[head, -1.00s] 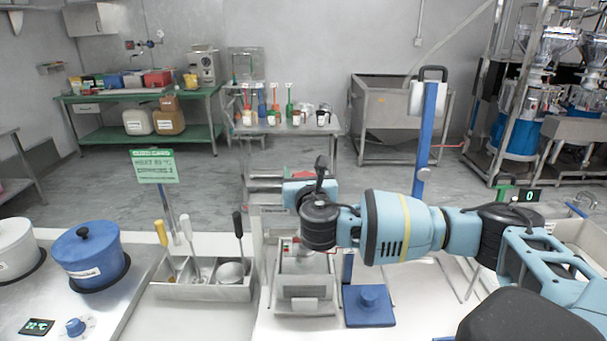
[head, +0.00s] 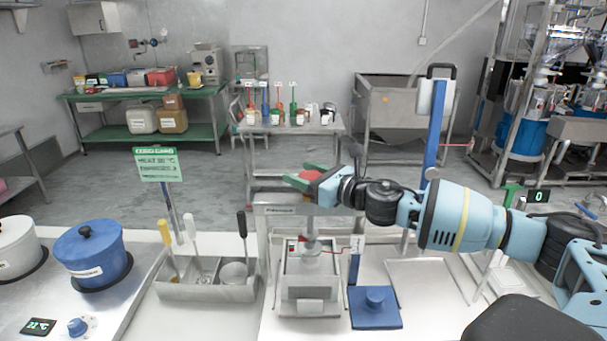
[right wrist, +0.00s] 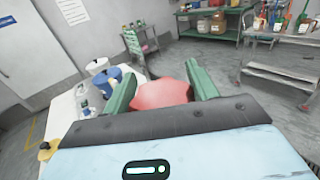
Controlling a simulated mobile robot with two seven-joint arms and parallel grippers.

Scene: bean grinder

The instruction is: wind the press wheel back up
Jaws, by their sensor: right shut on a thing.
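The press stands at the front middle, with a grey top crossbar (head: 277,210), a central screw and a pale box-shaped body (head: 311,268). Its red wheel or knob (head: 311,175) is above the crossbar, partly covered by my gripper. My right gripper (head: 307,179) comes in from the right, and its green fingers are shut on the red wheel. In the right wrist view the red wheel (right wrist: 162,94) sits between the two green fingers. My left gripper is not in view.
A metal tray with utensils (head: 207,289) and a blue pot (head: 92,252) stand left. A shallow white tray (head: 432,281) lies right.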

